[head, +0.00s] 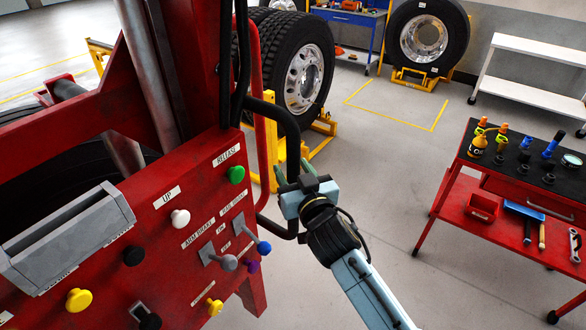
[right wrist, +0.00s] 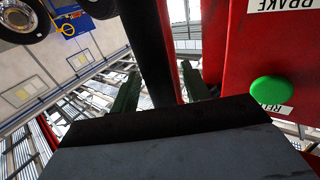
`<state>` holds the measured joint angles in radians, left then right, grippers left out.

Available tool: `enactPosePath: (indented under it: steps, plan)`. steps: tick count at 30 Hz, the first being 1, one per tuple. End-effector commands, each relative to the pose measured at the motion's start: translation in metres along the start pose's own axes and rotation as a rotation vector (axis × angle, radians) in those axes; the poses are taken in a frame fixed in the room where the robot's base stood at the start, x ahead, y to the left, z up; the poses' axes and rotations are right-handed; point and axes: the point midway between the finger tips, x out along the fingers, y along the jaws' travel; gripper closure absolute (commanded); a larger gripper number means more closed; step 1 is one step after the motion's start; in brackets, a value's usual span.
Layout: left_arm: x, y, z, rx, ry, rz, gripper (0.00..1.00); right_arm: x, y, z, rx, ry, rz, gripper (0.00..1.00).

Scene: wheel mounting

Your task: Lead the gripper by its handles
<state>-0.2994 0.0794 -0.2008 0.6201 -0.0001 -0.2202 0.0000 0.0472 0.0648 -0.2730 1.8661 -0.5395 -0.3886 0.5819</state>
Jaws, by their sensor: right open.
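The red wheel gripper machine (head: 150,240) fills the left of the head view, with a panel of coloured knobs and levers. A black tubular handle (head: 270,108) juts from the panel's right side, beside a thinner red tube (head: 260,60). My right gripper (head: 291,172) is open at the black handle's outer upright part. In the right wrist view, the black handle (right wrist: 147,50) passes between the two green fingers of my right gripper (right wrist: 160,85), with a red bar close beside it. Whether a finger touches the handle cannot be told. My left gripper is not in view.
A truck wheel (head: 305,75) stands on a yellow stand behind the machine; another wheel (head: 425,38) stands at the back. A red tool cart (head: 480,190) is at the right, and a white shelf (head: 530,90) behind it. The floor between is clear.

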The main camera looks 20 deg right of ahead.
Motion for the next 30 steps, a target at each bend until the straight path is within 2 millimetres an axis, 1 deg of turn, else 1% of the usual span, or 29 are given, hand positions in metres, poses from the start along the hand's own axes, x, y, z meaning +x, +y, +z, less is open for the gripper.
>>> enactPosePath:
  steps: [9, 11, 20, 30]
  plan:
    - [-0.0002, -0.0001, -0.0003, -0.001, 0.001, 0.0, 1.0, 0.0029, -0.0002, 0.0004, 0.001, -0.001, 0.0, 0.53]
    - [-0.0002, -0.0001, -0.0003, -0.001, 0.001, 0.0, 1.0, 0.0028, -0.0002, 0.0004, 0.001, -0.001, 0.0, 0.6]
    - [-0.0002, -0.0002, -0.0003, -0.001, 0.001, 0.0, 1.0, 0.0026, -0.0002, 0.0004, 0.001, -0.001, 0.0, 0.99]
    - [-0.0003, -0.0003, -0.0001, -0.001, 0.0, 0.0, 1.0, 0.0026, -0.0001, 0.0004, 0.001, -0.001, 0.0, 1.0]
